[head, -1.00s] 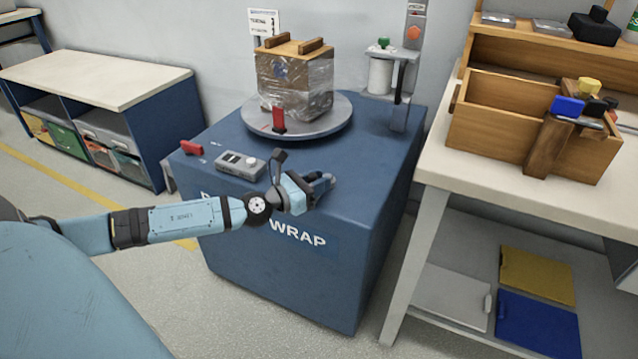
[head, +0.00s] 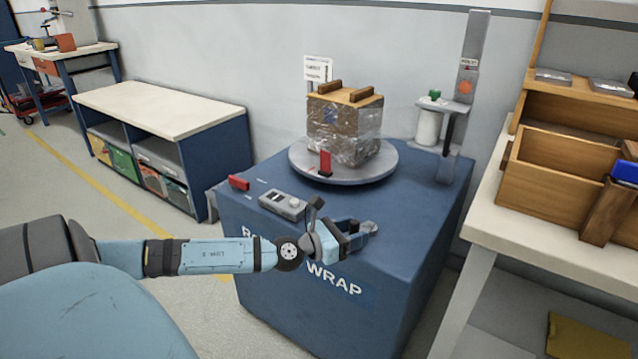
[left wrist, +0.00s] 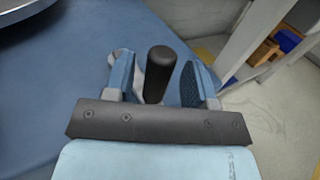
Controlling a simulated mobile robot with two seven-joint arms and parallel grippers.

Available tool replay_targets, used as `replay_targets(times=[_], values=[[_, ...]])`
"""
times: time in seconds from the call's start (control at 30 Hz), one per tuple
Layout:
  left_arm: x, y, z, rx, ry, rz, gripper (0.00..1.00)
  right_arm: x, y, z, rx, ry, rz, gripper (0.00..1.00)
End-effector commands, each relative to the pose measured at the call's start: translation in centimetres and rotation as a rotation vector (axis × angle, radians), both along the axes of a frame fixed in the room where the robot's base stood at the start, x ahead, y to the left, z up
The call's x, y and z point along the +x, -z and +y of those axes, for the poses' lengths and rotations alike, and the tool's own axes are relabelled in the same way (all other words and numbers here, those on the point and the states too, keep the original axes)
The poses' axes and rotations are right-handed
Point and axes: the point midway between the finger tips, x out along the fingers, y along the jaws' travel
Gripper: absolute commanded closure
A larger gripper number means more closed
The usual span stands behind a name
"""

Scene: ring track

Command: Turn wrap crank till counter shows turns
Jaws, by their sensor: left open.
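The blue wrap machine (head: 410,235) stands in front of me. On its top a turntable (head: 392,170) carries a carton (head: 345,128) in clear film. A grey counter box (head: 283,205) sits at the front left; its digits are too small to read. My left gripper (head: 358,236) is over the front of the top, beside a grey crank part (head: 370,228). In the left wrist view its open fingers (left wrist: 163,85) stand on either side of a black crank handle (left wrist: 161,70), with gaps visible. The gripper hides most of the crank. My right gripper is out of view.
A red block (head: 238,183) lies left of the counter box. A film post (head: 465,90) with a white roll (head: 428,128) rises at the back right. A workbench (head: 480,220) with a wooden rack stands close on the right, and a low shelf unit (head: 160,105) on the left.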

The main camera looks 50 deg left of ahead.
Motion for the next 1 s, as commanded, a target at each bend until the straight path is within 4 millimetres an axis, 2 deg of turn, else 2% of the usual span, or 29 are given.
replay_targets(times=[0.23, 0.6, 0.8, 1.0], values=[[-3.5, 0.2, 1.0, 0.002, 0.001, 0.003, 0.49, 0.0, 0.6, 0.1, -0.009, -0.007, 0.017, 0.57], [-8.0, 0.1, 2.3, 0.002, 0.000, 0.004, 0.49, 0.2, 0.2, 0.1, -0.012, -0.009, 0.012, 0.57], [-9.9, 0.0, 2.9, 0.002, 0.000, 0.002, 0.49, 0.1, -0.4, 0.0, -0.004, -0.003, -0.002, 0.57], [-10.9, -0.1, 3.2, 0.001, 0.000, 0.000, 0.49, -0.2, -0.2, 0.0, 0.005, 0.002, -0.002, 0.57]])
